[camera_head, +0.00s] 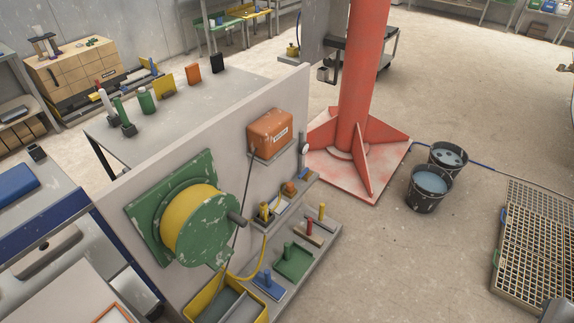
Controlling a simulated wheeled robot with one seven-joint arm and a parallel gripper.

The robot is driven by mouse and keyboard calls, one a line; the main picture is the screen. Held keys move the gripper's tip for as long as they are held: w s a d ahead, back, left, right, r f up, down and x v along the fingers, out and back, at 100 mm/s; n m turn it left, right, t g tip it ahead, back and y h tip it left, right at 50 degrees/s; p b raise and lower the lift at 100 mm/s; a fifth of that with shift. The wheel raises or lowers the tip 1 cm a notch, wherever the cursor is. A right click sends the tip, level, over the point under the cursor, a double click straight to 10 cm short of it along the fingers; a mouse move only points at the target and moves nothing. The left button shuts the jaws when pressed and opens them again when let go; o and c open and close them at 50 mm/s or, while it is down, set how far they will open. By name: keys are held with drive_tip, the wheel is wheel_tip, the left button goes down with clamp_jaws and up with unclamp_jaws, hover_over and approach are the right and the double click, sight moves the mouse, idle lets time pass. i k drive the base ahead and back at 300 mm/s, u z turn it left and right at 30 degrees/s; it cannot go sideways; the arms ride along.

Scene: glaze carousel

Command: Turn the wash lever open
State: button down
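No part in view is clearly labelled as the wash lever. On the low shelves of the pale panel (116,205) are several small upright handles: a yellow one (264,211) near a yellow hose, a red one (309,227), another yellow one (322,211), a green one (287,250) on a green plate and a blue one (268,278) on a blue plate. They are too small to tell which is the wash lever or whether it is open. A green wheel with a yellow drum (190,222) is mounted on the panel. My gripper is not in view.
An orange box (270,133) is fixed to the panel above the shelves. A yellow bin (211,305) stands below the drum. A red column (362,80) with a wide base rises behind. Two dark buckets (430,190) and a grating (540,240) are at right. Floor between is clear.

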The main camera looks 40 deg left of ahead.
sight(306, 171)
drive_tip(key=u, duration=0.9)
drive_tip(key=i, duration=0.9)
drive_tip(key=z, duration=0.5)
drive_tip(key=i, duration=2.35)
drive_tip(key=u, duration=2.9)
